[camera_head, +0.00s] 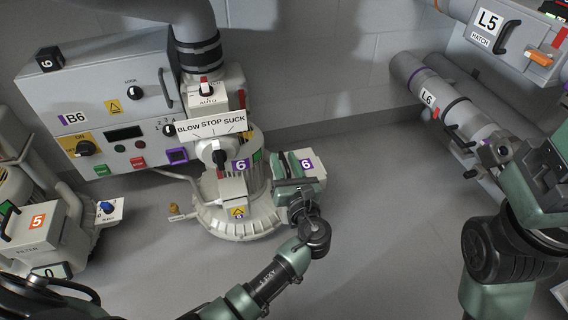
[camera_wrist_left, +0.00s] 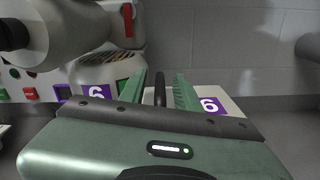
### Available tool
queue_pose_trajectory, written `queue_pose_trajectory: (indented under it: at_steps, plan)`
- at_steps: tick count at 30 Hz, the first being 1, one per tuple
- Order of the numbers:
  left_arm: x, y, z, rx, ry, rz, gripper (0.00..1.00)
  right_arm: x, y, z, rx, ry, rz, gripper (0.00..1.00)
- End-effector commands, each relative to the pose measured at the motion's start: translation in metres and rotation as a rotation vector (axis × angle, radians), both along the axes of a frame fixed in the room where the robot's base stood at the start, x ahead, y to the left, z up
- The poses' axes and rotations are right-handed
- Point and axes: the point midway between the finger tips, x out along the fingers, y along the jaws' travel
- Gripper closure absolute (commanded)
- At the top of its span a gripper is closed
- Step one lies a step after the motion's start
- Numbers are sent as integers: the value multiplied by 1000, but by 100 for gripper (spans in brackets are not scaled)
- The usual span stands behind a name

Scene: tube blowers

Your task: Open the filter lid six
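The filter lid six is a pale box top with a purple 6 label (camera_head: 313,163) on the right side of blower six. It also shows in the left wrist view (camera_wrist_left: 232,104), partly hidden by my gripper. A dark upright handle (camera_wrist_left: 160,90) rises from it. My left gripper (camera_head: 291,163) is over the lid, with its green fingers apart. In the left wrist view my left gripper (camera_wrist_left: 159,92) has one finger on each side of the handle, with gaps visible. The lid looks shut. My right arm is at the right edge; its fingertips cannot be made out.
Blower six (camera_head: 236,215) stands left of the lid, below a BLOW STOP SUCK plate (camera_head: 211,126). Control box B6 (camera_head: 90,95) is behind left, and blower five (camera_head: 40,225) is at far left. Pipe L6 (camera_head: 440,100) runs at right. Floor right of the lid is clear.

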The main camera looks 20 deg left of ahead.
Motion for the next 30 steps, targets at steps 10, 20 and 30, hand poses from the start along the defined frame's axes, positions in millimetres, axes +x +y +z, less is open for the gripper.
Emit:
queue_pose_trajectory:
  at_steps: [10,20,30]
  plan:
    - [4,3,0,-1,1,-2,70,-2,0,2,-1,-8,0,35]
    - [4,3,0,0,1,0,100,-2,0,1,-1,-8,0,35]
    - [4,3,0,1,2,0,100,-1,0,1,0,-7,1,35]
